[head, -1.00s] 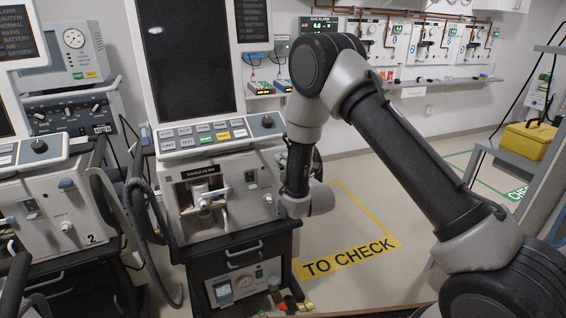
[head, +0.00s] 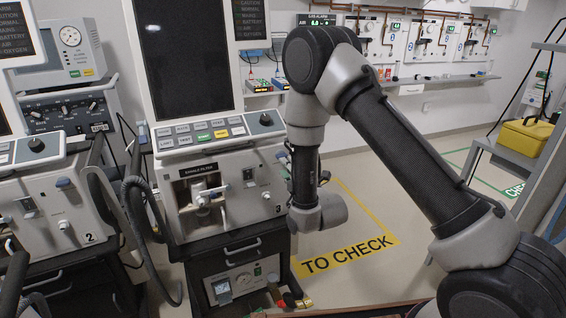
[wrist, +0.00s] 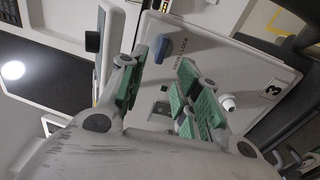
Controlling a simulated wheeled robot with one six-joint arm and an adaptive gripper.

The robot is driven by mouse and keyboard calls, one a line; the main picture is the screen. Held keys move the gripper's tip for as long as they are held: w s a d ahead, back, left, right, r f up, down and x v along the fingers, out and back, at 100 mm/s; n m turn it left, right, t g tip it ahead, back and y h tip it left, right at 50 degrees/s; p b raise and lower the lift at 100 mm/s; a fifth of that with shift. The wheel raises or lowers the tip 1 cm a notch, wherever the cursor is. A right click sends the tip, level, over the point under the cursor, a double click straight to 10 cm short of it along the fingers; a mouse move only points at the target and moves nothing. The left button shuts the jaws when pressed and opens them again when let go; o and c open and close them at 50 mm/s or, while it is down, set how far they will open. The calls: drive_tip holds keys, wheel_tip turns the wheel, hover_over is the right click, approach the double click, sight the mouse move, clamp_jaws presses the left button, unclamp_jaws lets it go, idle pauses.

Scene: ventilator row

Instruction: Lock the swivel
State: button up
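The swivel lock knob (wrist: 160,47) is a blue-grey knob beside printed "SWIVEL LOCK" lettering in the wrist view. It is on the light front panel of ventilator 3 (head: 238,185). My gripper (wrist: 158,70) is open, with green pads on its fingers and nothing between them. The knob appears just beyond the fingertips, roughly in line with the gap; I see no contact, and the remaining distance is hard to judge.
Ventilator 2 (head: 40,205) stands close on the left, with grey hoses (head: 137,205) between the machines. The screen (head: 190,62) rises above ventilator 3. Clear floor with a yellow "TO CHECK" marking (head: 345,255) lies right. A yellow case (head: 527,138) sits on a cart at far right.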

drive_tip(key=v, duration=0.5)
drive_tip(key=shift+s+d, duration=0.1)
drive_tip(key=shift+s, duration=0.05)
